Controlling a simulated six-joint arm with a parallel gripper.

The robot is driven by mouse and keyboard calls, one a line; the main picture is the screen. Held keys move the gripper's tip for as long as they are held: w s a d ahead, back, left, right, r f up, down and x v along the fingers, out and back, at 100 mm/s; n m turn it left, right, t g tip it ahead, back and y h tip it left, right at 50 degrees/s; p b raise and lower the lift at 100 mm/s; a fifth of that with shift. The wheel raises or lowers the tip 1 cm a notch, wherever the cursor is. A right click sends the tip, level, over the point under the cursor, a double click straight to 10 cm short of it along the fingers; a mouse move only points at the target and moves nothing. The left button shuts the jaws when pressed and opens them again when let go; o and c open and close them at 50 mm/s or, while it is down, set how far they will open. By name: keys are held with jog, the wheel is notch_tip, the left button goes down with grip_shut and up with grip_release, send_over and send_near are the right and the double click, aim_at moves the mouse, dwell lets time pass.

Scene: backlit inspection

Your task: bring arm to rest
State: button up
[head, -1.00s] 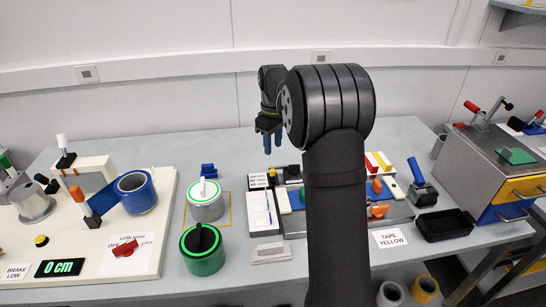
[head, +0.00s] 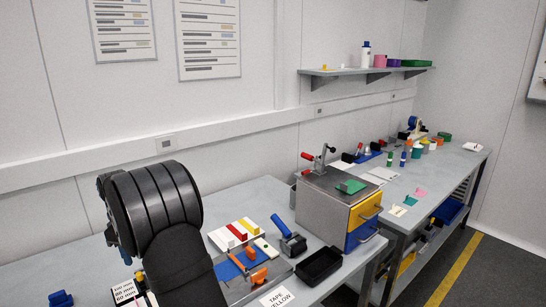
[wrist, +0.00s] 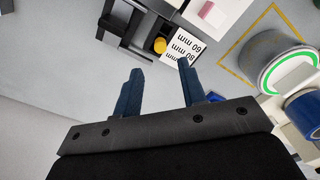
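My arm (head: 165,230) stands at the lower left of the head view, bent at a dark ribbed joint. The fingers appear above the table, near a printed card (wrist: 183,48) with mm sizes and a dark holder (wrist: 125,35).
A grey cabinet (head: 325,215) with yellow and blue drawers stands right of my arm, with a black tray (head: 318,266) and a blue-handled tool (head: 291,240) before it. In the wrist view, a green-ringed can (wrist: 272,62) and a blue roll (wrist: 304,110) are at right.

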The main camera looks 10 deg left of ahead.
notch_tip(320, 180, down, 7)
jog(key=shift+f, duration=0.1)
jog(key=shift+r, duration=1.8)
